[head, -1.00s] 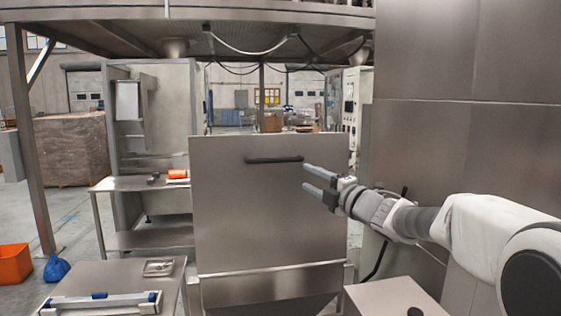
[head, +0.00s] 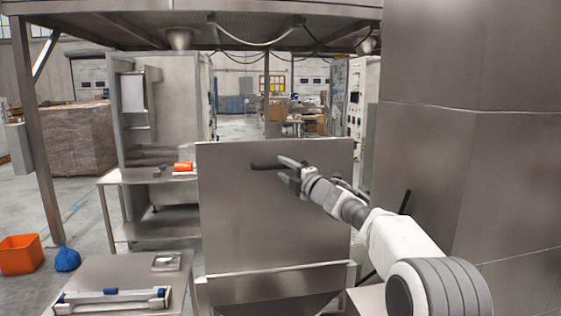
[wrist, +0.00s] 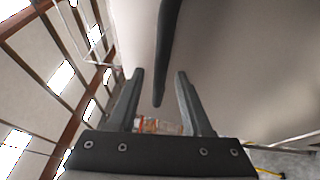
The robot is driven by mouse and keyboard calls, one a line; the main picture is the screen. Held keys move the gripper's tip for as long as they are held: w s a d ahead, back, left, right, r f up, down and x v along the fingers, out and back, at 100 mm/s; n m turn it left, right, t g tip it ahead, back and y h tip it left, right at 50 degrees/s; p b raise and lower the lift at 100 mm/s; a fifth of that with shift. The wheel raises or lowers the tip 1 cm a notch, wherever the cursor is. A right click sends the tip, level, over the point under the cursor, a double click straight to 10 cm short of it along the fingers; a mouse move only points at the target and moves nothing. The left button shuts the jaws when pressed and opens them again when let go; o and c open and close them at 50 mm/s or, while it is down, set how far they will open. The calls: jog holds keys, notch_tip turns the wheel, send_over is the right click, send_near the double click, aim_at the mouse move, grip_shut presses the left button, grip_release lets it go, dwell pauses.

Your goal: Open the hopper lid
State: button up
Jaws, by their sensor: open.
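The hopper lid (head: 270,225) is a large grey metal plate, standing upright above the hopper (head: 275,290) in the head view. Its dark bar handle (head: 262,166) runs sideways near the top edge. My gripper (head: 284,170) is at the handle's right end, its fingers partly covering that end in the head view. In the wrist view, the handle (wrist: 168,45) comes down from the top and its free end lies between the two open fingertips of my gripper (wrist: 160,75). I see no finger closed on it.
A tall metal cabinet wall (head: 480,160) stands close on the right, beside my arm. A low metal table (head: 100,275) with a blue-ended bar tool (head: 110,298) is at the front left. An orange bin (head: 20,254) and a blue bag (head: 66,259) are on the floor.

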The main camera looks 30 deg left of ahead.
jog(key=shift+p+x, duration=0.65)
jog(key=shift+x, duration=0.35)
grip_shut()
dwell(0.9)
